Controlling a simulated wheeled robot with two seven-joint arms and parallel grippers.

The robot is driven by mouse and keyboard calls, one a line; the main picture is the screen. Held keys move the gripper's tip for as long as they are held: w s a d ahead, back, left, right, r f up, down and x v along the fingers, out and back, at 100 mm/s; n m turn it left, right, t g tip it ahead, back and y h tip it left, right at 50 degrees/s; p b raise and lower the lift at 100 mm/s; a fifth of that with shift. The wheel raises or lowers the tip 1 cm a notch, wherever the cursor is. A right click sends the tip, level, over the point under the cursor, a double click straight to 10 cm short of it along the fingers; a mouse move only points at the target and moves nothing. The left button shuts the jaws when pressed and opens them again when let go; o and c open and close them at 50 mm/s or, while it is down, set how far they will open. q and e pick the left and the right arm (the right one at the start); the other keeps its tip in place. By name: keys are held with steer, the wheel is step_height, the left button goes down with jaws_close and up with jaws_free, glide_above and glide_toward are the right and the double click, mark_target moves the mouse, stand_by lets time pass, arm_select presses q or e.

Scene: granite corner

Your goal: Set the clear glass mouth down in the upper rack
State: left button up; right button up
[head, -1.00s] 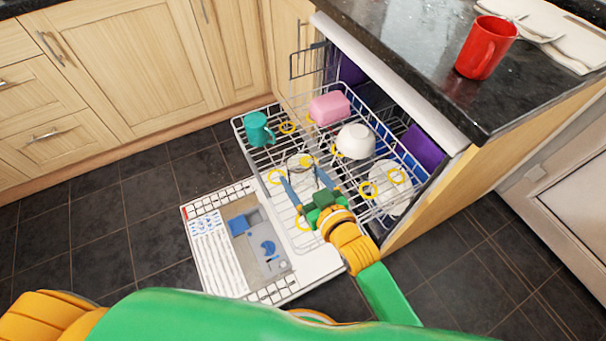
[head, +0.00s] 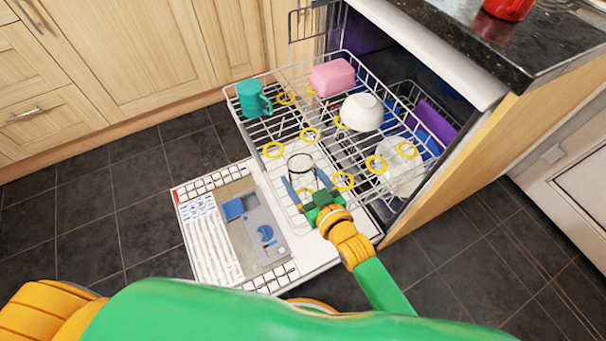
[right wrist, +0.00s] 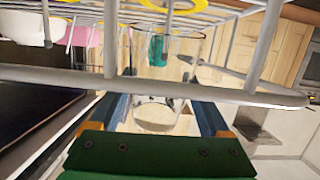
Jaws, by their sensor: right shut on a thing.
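The clear glass (head: 300,175) is held between the blue fingers of my right gripper (head: 310,190), at the near side of the dishwasher's upper rack (head: 236,118). In the right wrist view the glass (right wrist: 160,105) stands between the fingers (right wrist: 163,115), and a rack rim bar crosses the picture in front of it. Its wider end points to the wires and yellow rings, its narrower thick end the other way. I cannot tell whether it touches the rack. My left gripper is out of view.
In the rack are a teal mug (head: 250,98), a pink box (head: 332,77) and a white bowl (head: 361,112). Several yellow rings (head: 310,134) mark spots among the wires. The open door (head: 205,250) lies below. The dark counter (head: 480,30) overhangs at right, with a red mug (head: 508,8).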

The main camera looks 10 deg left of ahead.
steer(key=shift+f, duration=0.4)
steer(key=o, duration=1.6)
steer(key=shift+c, duration=0.2)
steer(key=p+v, duration=0.2)
steer(key=v, duration=0.5)
steer(key=shift+r, duration=0.1)
